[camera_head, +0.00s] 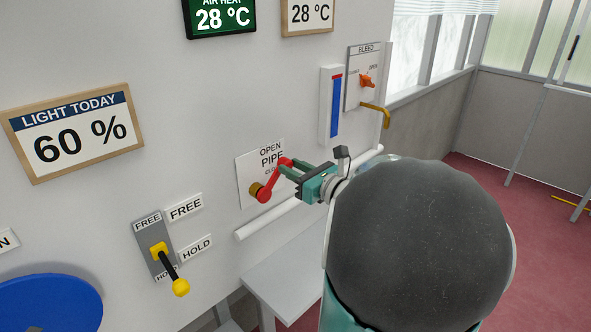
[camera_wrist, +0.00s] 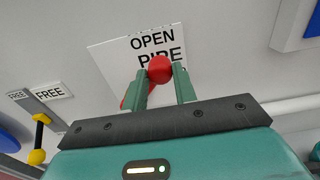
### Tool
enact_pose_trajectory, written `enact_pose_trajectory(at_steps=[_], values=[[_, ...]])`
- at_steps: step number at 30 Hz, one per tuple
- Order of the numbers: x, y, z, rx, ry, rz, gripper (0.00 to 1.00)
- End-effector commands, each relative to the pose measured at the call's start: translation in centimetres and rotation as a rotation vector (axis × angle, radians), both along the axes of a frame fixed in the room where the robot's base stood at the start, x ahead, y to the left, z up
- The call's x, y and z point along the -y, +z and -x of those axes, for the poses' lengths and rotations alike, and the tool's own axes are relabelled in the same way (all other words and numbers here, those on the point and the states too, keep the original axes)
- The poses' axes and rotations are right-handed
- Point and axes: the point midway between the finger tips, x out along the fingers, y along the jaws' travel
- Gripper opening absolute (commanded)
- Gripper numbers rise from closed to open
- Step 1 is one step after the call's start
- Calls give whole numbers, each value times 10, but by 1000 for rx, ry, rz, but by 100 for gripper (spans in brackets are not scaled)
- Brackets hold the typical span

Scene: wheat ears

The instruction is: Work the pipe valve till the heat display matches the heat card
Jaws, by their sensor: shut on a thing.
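The pipe valve is a red lever (camera_head: 273,181) on a brass hub (camera_head: 257,191), in front of a white plate (camera_head: 246,169) marked OPEN, PIPE and a partly hidden lower word. The lever slants up and right from the hub. My gripper (camera_head: 286,168) is shut on the lever's red end knob, which shows between the fingers in the wrist view (camera_wrist: 160,70). The green heat display (camera_head: 220,18) reads 28 °C under AIR HEAT, its top cut off. The wood-framed card (camera_head: 307,15) beside it reads 28 °C, its heading out of view.
A light card (camera_head: 75,132) reads 60 %. A yellow-knobbed FREE/HOLD lever (camera_head: 168,262) is at lower left, pointing down toward HOLD. A blue gauge (camera_head: 335,106) and an orange BLEED valve (camera_head: 367,81) are to the right. A white pipe (camera_head: 285,207) runs below the plate.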

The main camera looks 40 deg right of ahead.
Motion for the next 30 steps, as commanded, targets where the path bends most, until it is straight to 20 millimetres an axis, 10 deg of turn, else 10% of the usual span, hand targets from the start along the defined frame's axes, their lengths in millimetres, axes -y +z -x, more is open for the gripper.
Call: enact_pose_trajectory(at_steps=[5,17,30], values=[[-1,1,-1,2,4,0,49],[0,0,6,0,1,0,50],[3,1,93,2,-2,0,50]])
